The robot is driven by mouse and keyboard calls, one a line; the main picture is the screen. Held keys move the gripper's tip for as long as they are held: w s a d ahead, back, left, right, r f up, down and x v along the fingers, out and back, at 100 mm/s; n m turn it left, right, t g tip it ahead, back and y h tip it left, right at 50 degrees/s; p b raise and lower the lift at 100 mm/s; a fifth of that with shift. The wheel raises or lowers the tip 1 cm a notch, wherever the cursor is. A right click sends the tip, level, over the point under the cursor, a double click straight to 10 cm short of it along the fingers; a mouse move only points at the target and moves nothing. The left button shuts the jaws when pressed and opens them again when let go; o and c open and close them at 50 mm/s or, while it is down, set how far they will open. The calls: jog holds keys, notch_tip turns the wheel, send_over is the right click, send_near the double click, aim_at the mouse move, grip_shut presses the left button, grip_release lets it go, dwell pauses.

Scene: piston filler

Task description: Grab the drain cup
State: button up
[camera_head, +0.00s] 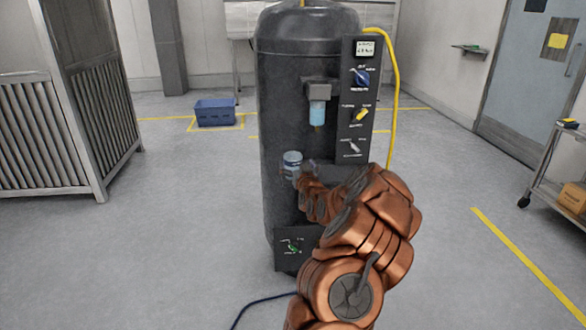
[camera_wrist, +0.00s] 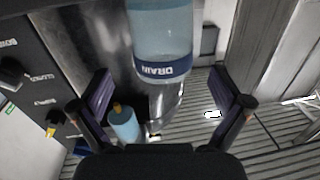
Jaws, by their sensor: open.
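The drain cup (camera_head: 292,160) is a small pale-blue cup with a dark blue band, low on the front of the black tank in the head view. In the wrist view the drain cup (camera_wrist: 160,35) is large at the top centre, with "DRAIN" upside down on its band. My gripper (camera_wrist: 162,78) is open, one finger on each side of the view. The cup lies ahead of and between the fingers, with no visible contact. In the head view my gripper (camera_head: 306,172) is beside the cup, at its right and slightly lower, partly hidden by my arm.
The black tank (camera_head: 285,90) carries a switch panel (camera_head: 359,100) at right. A blue filter bowl (camera_head: 317,112) hangs above the cup; it also shows near the left finger in the wrist view (camera_wrist: 123,124). A yellow hose (camera_head: 395,90) runs down the right.

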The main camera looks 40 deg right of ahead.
aim_at(291, 154)
jog(key=shift+x, duration=1.15)
jog(key=shift+p+x, duration=0.35)
jog(key=shift+x, duration=1)
jog(key=shift+w+a, duration=0.1)
jog(key=shift+a, duration=0.1)
jog(key=c, duration=1.3)
